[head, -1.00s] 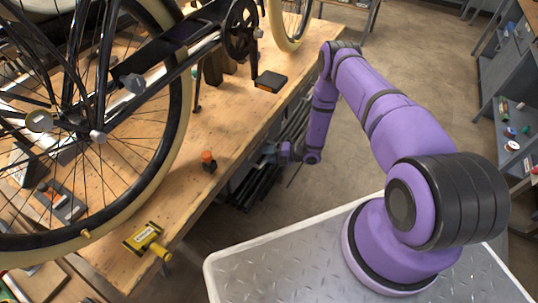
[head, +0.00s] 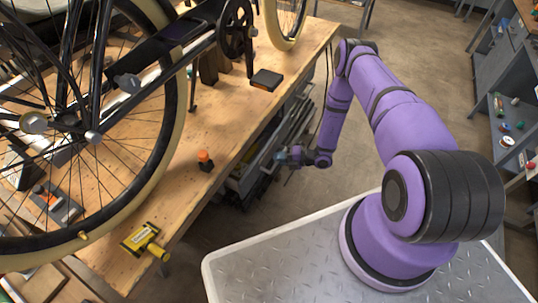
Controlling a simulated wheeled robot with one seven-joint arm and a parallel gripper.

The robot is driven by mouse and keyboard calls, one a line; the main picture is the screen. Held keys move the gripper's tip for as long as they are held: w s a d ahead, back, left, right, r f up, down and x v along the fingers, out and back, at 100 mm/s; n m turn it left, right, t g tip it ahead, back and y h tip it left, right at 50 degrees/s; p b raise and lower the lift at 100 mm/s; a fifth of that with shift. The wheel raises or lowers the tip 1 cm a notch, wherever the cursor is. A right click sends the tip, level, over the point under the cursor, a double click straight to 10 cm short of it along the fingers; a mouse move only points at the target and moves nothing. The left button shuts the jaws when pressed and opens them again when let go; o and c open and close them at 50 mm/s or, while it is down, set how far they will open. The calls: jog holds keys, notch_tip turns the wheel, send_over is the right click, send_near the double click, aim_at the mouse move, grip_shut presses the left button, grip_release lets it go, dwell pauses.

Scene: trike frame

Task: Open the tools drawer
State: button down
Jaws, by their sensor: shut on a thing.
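The tools drawer (head: 243,181) is under the workbench's right edge. It sticks out from the bench, and its grey front edge and part of its inside show. My gripper (head: 281,158) is at the drawer's front, at the end of my purple arm, which reaches down beside the bench. It is shut on the drawer's handle. The handle itself is too small and too covered by the gripper to make out. How far out the drawer is cannot be told exactly.
The wooden workbench (head: 215,130) carries a bicycle wheel (head: 165,170), an orange-topped item (head: 205,160), a black box (head: 266,80) and a yellow tool (head: 146,241). Dark long items lie below the drawer. The floor (head: 400,70) right of the bench is clear. Grey shelves (head: 510,100) stand far right.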

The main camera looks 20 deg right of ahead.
jog(key=s+d, duration=0.8)
jog(key=s, duration=0.2)
jog(key=shift+d, duration=0.25)
jog(key=c, duration=1.1)
grip_release()
jog(key=v, duration=1)
jog(key=shift+s+d, duration=0.2)
jog(key=shift+d, duration=0.15)
jog(key=shift+r, duration=0.1)
